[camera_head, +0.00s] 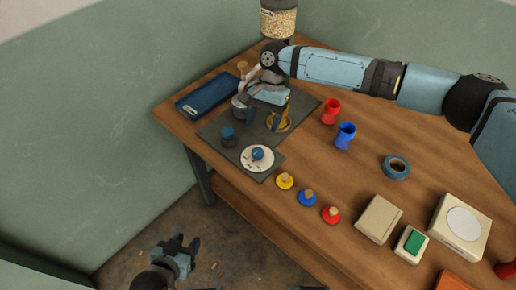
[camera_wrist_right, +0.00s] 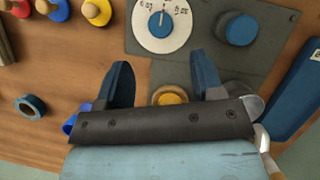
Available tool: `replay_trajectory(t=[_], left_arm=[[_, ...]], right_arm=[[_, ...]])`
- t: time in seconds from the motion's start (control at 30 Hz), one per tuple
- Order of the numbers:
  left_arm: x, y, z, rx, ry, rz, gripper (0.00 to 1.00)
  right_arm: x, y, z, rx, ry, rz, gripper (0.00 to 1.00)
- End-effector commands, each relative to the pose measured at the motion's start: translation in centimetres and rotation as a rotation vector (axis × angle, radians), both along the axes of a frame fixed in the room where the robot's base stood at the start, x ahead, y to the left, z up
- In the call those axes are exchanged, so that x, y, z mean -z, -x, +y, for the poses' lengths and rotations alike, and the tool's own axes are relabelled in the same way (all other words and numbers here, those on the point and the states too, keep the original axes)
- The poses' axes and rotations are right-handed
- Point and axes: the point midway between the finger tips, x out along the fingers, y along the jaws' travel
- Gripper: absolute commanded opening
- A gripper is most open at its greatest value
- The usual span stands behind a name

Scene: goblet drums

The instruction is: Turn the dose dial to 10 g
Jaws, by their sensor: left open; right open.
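The dose dial (camera_head: 257,157) is a white disc with a blue knob in its middle, at the front corner of a dark grey plate. In the right wrist view the dial (camera_wrist_right: 181,38) is at the top centre. A pale line on its knob (camera_wrist_right: 161,19) points roughly up in that picture; the printed numbers are too small to read surely. My right gripper (camera_head: 263,119) is open and empty above the plate, behind the dial and apart from it. Its two fingers (camera_wrist_right: 162,78) are spread below the dial in the wrist view. My left gripper (camera_head: 186,243) is open and empty, off the table's front left.
A dark blue round knob (camera_head: 228,136) stands left of the dial. A gold round part (camera_head: 284,122) is near my right gripper. A blue tray (camera_head: 207,93), red cup (camera_head: 330,110), blue cup (camera_head: 345,136) and several coloured knobbed discs surround the plate. A grain hopper (camera_head: 278,22) stands behind.

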Motion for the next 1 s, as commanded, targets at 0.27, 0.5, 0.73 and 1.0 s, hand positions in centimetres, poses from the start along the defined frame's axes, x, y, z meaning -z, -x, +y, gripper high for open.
replay_trajectory(t=[0.27, 0.5, 0.73, 1.0], left_arm=[[0.3, 0.0, 0.2, 0.001, -0.002, 0.001, 0.43], [0.3, -0.1, 0.1, -0.002, 0.001, 0.0, 0.43], [0.2, -0.2, -0.2, -0.007, 0.009, -0.001, 0.43], [0.2, -0.2, -0.2, -0.007, 0.009, 0.0, 0.43]], right_arm=[[5.5, 2.1, 0.9, -0.001, 0.0, 0.0, 0.61], [7.9, 3.0, 1.4, -0.002, -0.001, 0.0, 0.61], [8.4, 3.2, 1.5, 0.0, -0.002, -0.001, 0.61], [8.3, 3.2, 1.4, -0.001, -0.002, -0.001, 0.29]])
